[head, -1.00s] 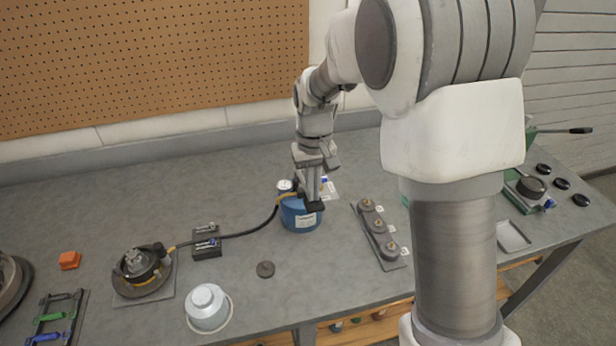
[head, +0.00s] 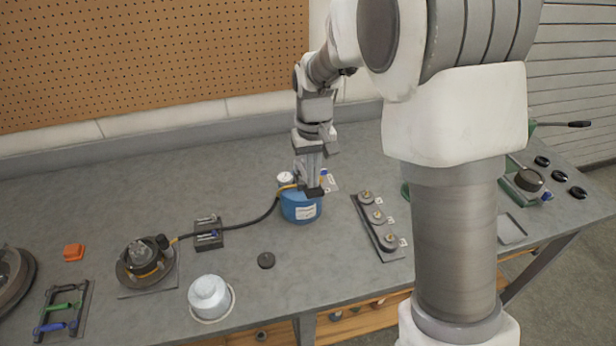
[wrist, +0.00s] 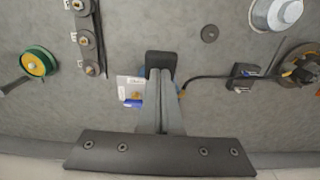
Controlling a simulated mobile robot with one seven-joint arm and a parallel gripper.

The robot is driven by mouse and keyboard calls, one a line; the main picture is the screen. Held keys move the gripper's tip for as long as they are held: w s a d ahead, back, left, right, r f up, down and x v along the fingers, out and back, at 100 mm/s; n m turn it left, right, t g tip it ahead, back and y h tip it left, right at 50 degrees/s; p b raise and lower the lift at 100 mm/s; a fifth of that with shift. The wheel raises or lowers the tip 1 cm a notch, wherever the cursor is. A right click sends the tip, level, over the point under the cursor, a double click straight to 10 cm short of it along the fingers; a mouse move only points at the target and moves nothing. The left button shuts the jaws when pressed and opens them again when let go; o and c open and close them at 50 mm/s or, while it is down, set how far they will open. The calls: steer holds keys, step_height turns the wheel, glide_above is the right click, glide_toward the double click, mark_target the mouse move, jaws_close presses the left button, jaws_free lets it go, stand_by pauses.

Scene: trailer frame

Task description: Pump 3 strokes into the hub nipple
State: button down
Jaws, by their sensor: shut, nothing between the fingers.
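The blue grease pump (head: 298,210) stands upright on the bench, with a round gauge (head: 286,178) at its top left. A black hose (head: 255,223) runs left from it to a yellow fitting (head: 174,241) at the dark hub (head: 140,270); the nipple itself is too small to make out. My gripper (head: 312,186) is shut, pointing down over the pump's top. A black pad (head: 314,192), apparently the pump's handle, is at its fingertips. The wrist view shows the pad (wrist: 161,63) just beyond the fingers, which hide most of the pump.
A dark block (head: 208,236) sits by the hose. A silver pot (head: 209,296) and dark disc (head: 266,260) stand in front. A rack with several round pieces (head: 390,241) lies right of the pump. An orange block (head: 74,252) is far left.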

mark_target(314, 194)
steer(key=shift+s+f+b, duration=0.25)
steer(key=shift+f+b, duration=0.3)
steer(key=shift+f, duration=0.4)
steer(key=shift+s+d+f+b, duration=0.1)
steer(key=shift+s+f+b, duration=0.1)
steer(key=shift+f+b, duration=0.85)
steer(key=shift+f, duration=0.3)
steer(key=shift+f+b, duration=0.45)
steer(key=shift+f, duration=0.4)
steer(key=shift+r, duration=0.1)
steer(key=r+p, duration=0.3)
steer(key=r, duration=0.1)
steer(key=r+p, duration=0.3)
steer(key=r, duration=0.1)
steer(key=w+r+p, duration=0.1)
steer(key=r+p, duration=0.2)
steer(key=shift+r, duration=0.4)
